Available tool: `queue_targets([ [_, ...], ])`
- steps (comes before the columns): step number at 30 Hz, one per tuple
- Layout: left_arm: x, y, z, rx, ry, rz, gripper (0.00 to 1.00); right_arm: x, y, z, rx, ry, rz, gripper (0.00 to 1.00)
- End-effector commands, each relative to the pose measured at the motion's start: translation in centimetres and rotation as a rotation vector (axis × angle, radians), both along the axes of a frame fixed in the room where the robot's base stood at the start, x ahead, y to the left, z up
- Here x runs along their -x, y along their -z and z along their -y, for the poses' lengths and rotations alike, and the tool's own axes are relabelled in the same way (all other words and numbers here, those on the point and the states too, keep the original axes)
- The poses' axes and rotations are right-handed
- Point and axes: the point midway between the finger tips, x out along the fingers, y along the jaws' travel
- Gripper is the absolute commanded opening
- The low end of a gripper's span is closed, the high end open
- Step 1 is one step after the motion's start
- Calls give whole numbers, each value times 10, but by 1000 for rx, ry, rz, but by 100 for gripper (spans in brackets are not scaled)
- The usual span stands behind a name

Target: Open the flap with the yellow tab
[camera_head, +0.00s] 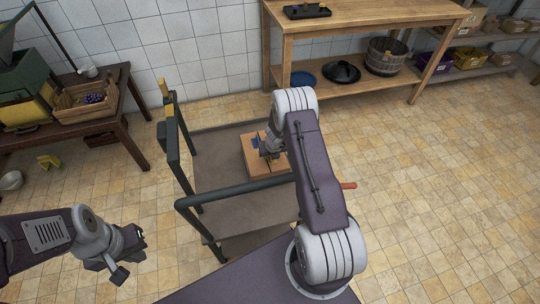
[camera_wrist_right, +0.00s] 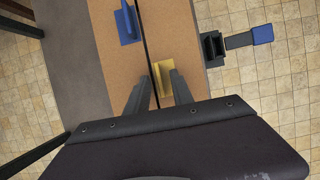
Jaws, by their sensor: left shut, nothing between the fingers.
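A brown box (camera_head: 252,160) sits on the cart's top shelf. In the right wrist view, its top has two flaps (camera_wrist_right: 104,58) meeting at a dark seam. A yellow tab (camera_wrist_right: 163,78) stands on the flap right of the seam, and a blue tab (camera_wrist_right: 127,25) on the flap left of it; the blue one also shows in the head view (camera_head: 255,141). My right gripper (camera_wrist_right: 160,76) is open, with its fingers apart on either side of the yellow tab; contact cannot be told. My left gripper (camera_head: 138,243) is shut and empty, away from the box at lower left.
The dark cart (camera_head: 215,178) has rails (camera_head: 235,191) near the box. In the wrist view, a dark bracket and a blue-ended bar (camera_wrist_right: 262,34) lie right of the box. A wooden workbench (camera_head: 365,14) stands behind, a table with a crate (camera_head: 75,112) at left. Floor at right is clear.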

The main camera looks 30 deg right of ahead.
Motion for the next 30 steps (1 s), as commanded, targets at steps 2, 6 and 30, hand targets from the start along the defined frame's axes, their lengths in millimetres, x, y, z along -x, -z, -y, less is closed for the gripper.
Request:
queue_targets([
  [2,0,-2,0,0,0,0,0,-2,4,0,0,-1,0,28],
  [6,0,-1,0,0,0,0,0,-2,6,0,0,-1,0,28],
  [30,0,-1,0,0,0,0,0,-2,5,0,1,-2,0,0],
])
